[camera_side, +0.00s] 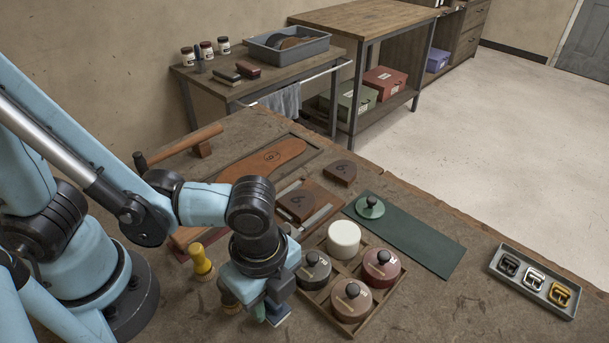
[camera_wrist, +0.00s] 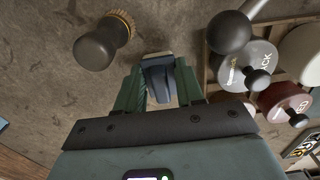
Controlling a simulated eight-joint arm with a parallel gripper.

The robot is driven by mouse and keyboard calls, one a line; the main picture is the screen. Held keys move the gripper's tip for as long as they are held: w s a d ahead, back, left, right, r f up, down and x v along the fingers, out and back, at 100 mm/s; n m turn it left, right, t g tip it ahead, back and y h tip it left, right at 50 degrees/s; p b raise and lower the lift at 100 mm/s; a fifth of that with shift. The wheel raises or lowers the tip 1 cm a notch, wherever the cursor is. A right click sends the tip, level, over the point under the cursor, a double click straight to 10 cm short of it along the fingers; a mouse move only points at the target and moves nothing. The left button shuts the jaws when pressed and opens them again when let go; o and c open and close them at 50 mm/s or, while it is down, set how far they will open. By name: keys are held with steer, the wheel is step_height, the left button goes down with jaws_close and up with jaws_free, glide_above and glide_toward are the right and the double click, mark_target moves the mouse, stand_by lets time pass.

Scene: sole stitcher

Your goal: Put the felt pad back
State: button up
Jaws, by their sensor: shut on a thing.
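My gripper (camera_side: 266,310) is low over the bench at the front, just left of the wooden tin tray (camera_side: 318,297). In the wrist view its green fingers (camera_wrist: 160,88) are shut on a dark slate-blue block (camera_wrist: 158,72) with a paler end. The block also shows below my gripper in the side view (camera_side: 280,317). It may be the felt pad, but I cannot tell its material. Its lower part is partly hidden, and I cannot tell whether it touches the bench.
The tray holds a white round tin (camera_side: 344,236) and black, red and brown knobbed tins. A green knobbed lid (camera_side: 370,208) lies on a green mat (camera_side: 425,240). A round brush (camera_wrist: 105,40) and a yellow-handled tool (camera_side: 202,260) stand close left. A buckle tray (camera_side: 535,280) lies far right.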

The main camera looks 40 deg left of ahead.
steer(key=shift+f, duration=0.4)
steer(key=shift+f, duration=0.1)
steer(key=o, duration=1)
steer(key=shift+r, duration=6.05)
steer(key=w+a+n+t, duration=0.2)
steer(key=w+a+n, duration=0.1)
steer(key=a+n, duration=0.3)
steer(key=w+a+r+n+t, duration=0.1)
steer(key=w+a+n+t, duration=0.1)
steer(key=w+a+n, duration=0.2)
steer(key=w+a+n+t, duration=0.3)
steer(key=w+a+n, duration=0.1)
steer(key=a+n, duration=0.4)
steer(key=shift+a+r, duration=0.15)
steer(key=shift+a, duration=0.4)
